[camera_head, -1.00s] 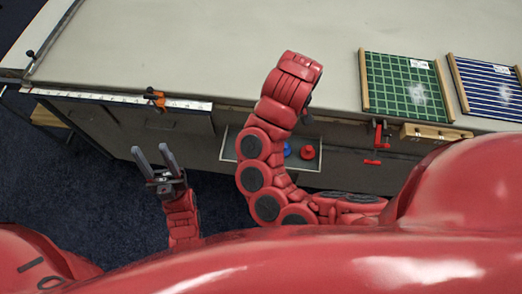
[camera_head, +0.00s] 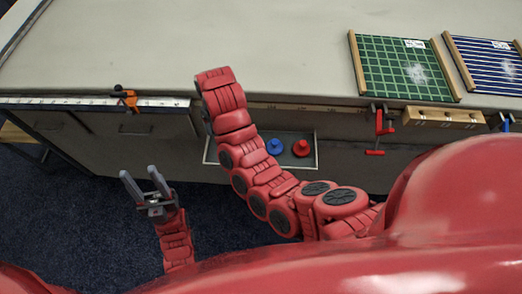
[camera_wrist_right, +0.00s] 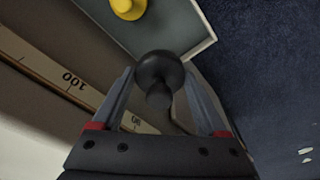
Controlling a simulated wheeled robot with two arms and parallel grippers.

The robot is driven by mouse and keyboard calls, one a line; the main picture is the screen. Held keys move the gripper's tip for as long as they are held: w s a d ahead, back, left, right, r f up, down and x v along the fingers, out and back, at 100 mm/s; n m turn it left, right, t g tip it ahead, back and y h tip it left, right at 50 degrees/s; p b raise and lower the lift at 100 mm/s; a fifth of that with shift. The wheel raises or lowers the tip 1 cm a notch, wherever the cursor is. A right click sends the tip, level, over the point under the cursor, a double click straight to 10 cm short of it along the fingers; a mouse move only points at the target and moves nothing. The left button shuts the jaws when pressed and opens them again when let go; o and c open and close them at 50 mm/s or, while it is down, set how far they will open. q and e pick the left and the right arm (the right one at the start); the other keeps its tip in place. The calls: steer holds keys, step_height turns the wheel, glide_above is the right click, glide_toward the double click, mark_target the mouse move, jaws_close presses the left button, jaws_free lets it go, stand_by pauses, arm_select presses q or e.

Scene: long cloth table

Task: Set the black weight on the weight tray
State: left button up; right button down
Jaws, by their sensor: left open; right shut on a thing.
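The black weight (camera_wrist_right: 160,73) is a dark knob-shaped piece between the fingers of my right gripper (camera_wrist_right: 158,92) in the right wrist view; the gripper is shut on it. The weight tray (camera_head: 316,152) is a shallow grey tray at the table's front side, partly covered by my right arm in the head view. Its pale rim also shows in the right wrist view (camera_wrist_right: 203,48), just beyond the black weight. A blue weight (camera_head: 275,147) and a red weight (camera_head: 301,148) stand on it. A yellow weight (camera_wrist_right: 128,8) shows there too. My left gripper (camera_head: 140,176) is open and empty, above the floor.
A ruler strip (camera_head: 60,102) runs along the table's front edge, with an orange clamp (camera_head: 126,98) on it. A red clamp (camera_head: 379,128) and a wooden block (camera_head: 445,117) are at the right. Green (camera_head: 395,70) and blue-striped (camera_head: 490,62) panels lie on the table. The tabletop's middle is clear.

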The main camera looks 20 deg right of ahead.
steer(key=shift+a+f, duration=0.35)
steer(key=shift+f, duration=0.35)
step_height(320, 180, down, 3)
steer(key=b, duration=0.3)
steer(key=shift+a+r, duration=0.1)
step_height(320, 180, down, 3)
steer(key=shift+p, duration=0.85)
step_height(320, 180, down, 3)
steer(key=shift+f+p, duration=0.1)
steer(key=shift+p, duration=0.25)
steer(key=shift+f, duration=0.35)
steer(key=shift+f, duration=0.15)
jaws_free()
